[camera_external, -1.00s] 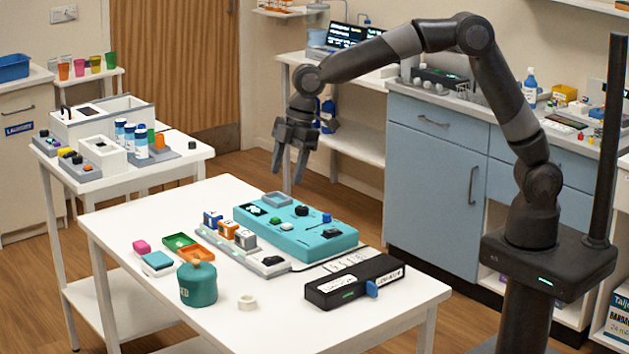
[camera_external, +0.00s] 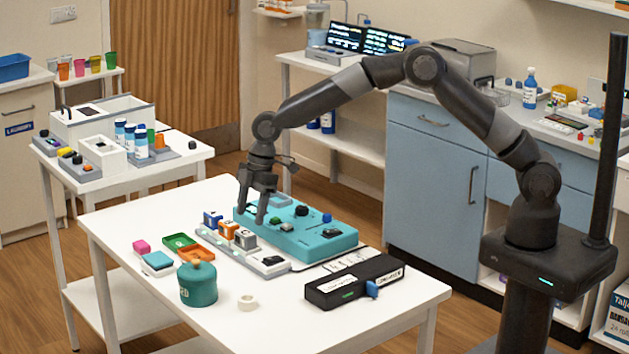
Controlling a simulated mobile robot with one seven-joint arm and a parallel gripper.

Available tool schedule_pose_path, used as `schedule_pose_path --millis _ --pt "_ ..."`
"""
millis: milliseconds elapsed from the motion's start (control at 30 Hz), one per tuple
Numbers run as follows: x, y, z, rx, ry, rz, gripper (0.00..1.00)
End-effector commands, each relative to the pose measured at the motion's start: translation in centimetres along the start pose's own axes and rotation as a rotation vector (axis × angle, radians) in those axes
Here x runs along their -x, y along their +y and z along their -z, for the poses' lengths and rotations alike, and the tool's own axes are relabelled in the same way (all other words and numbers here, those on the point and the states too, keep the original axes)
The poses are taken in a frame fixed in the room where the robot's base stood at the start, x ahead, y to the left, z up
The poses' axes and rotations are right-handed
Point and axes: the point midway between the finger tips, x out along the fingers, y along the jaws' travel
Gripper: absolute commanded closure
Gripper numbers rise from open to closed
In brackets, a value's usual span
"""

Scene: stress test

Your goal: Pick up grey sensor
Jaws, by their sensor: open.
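The grey sensor (camera_external: 245,239) is a small cube-like block. It stands at the end of a short row with a blue block (camera_external: 212,219) and an orange block (camera_external: 227,229) on a light grey strip (camera_external: 220,247). My gripper (camera_external: 251,217) points down with its two fingers apart. In the picture its fingertips are just above the grey sensor, over the near-left edge of the teal panel (camera_external: 310,243). I see nothing between the fingers. I cannot tell how high the fingertips are.
A black box (camera_external: 352,281) with a blue tab lies at the table's right. A teal jar (camera_external: 198,284), a white ring (camera_external: 247,302), and green (camera_external: 180,241) and orange (camera_external: 197,254) trays stand in front and left. The table's near edge is clear.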

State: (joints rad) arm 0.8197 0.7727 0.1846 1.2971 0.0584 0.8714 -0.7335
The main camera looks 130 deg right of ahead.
Motion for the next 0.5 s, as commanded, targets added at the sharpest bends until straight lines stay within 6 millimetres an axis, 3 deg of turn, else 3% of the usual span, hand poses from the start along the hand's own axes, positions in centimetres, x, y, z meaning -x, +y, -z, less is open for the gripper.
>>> schedule_pose_path --millis 300,500 --pt "-4.3 -0.1 0.3 0.0 -0.002 0.003 0.38" --pt "-4.9 0.0 0.4 0.0 0.0 0.0 0.38"
